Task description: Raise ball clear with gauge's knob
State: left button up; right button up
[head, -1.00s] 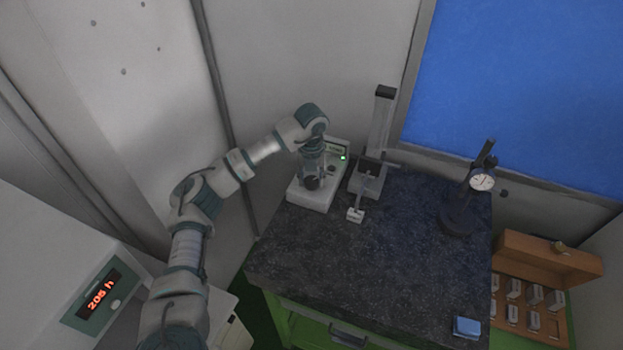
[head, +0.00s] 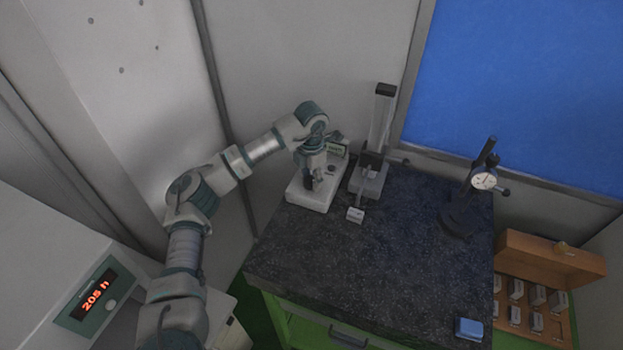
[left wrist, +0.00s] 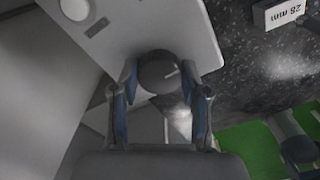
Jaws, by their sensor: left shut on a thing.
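A white console (head: 309,198) with a small display (head: 337,147) stands at the table's back left. My left gripper (head: 316,183) points down over it. In the left wrist view my left gripper (left wrist: 160,82) is shut on the dark round knob (left wrist: 158,70), which bears a pale line. The gauge (head: 382,120) is a tall column to the right of the console, with a carriage and a thin arm reaching forward. A small pale block (head: 355,215) sits under the arm's end; it reads 28 mm in the left wrist view (left wrist: 278,12). The ball is too small to make out.
A dial gauge stand (head: 459,212) is at the table's right. A blue block (head: 467,328) lies at the front right corner. An open wooden case (head: 550,263) with several blocks stands beyond the right edge. The dark table's (head: 350,275) middle and front are clear.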

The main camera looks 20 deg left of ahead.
pick_arm(q)
jog(key=m, duration=0.3)
jog(key=shift+m, duration=0.3)
jog(key=m, duration=0.4)
jog(key=shift+r+m, duration=0.1)
jog(key=shift+m, duration=0.2)
jog(key=m, duration=0.4)
jog(key=shift+b, duration=0.35)
jog(key=m, duration=0.9)
jog(key=shift+r+m, duration=0.1)
jog(key=shift+m, duration=0.2)
jog(key=m, duration=0.4)
jog(key=shift+m, duration=0.4)
